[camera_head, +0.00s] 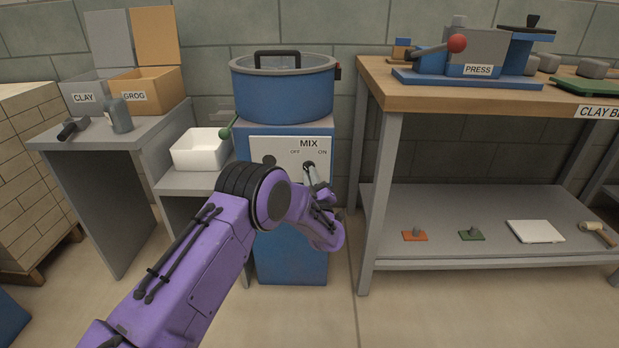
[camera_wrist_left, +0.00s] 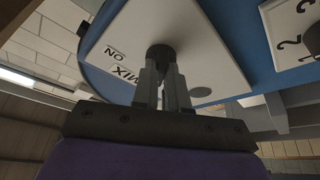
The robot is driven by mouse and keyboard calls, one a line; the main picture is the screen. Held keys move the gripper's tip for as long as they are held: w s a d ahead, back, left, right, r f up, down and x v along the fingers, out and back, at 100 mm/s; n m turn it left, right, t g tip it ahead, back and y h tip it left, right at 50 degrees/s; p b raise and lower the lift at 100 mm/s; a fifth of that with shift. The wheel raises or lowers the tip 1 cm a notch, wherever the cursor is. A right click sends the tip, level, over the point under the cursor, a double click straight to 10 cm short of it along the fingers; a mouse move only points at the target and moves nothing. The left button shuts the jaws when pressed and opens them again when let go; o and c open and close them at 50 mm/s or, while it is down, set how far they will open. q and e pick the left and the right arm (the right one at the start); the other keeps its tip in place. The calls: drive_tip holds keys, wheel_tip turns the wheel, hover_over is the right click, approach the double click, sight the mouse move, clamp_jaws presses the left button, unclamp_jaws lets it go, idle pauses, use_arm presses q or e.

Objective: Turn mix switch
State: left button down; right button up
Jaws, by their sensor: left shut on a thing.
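The blue mixer (camera_head: 284,92) has a white panel (camera_head: 277,145) on its base, lettered MIX with OFF on the left and ON on the right. The dark mix switch knob (camera_head: 309,166) is at the panel's right side, near ON; it also shows in the left wrist view (camera_wrist_left: 160,54). My left gripper (camera_wrist_left: 164,76) is shut on the knob, one finger on each side. In the head view this gripper (camera_head: 311,178) reaches the panel from below, and my purple arm hides the lower panel. The switch's exact angle is hard to tell. My right gripper is not in view.
A white bin (camera_head: 203,148) and a green-knobbed lever (camera_head: 226,132) are left of the panel. A wooden-topped bench (camera_head: 450,103) with a press (camera_head: 468,55) stands close on the right. A table (camera_head: 110,135) with CLAY and GROG boxes is at left.

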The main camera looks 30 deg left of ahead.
use_arm(q)
drive_tip(key=shift+s+a, duration=0.1)
drive_tip(key=c, duration=1.2)
unclamp_jaws()
drive_tip(key=shift+a, duration=0.1)
drive_tip(key=shift+o, duration=0.2)
drive_tip(key=p+v, duration=0.1)
drive_tip(key=v, duration=0.9)
drive_tip(key=shift+s+d+p, duration=0.2)
drive_tip(key=shift+d+p, duration=0.15)
drive_tip(key=shift+p, duration=0.05)
drive_tip(key=shift+f, duration=0.15)
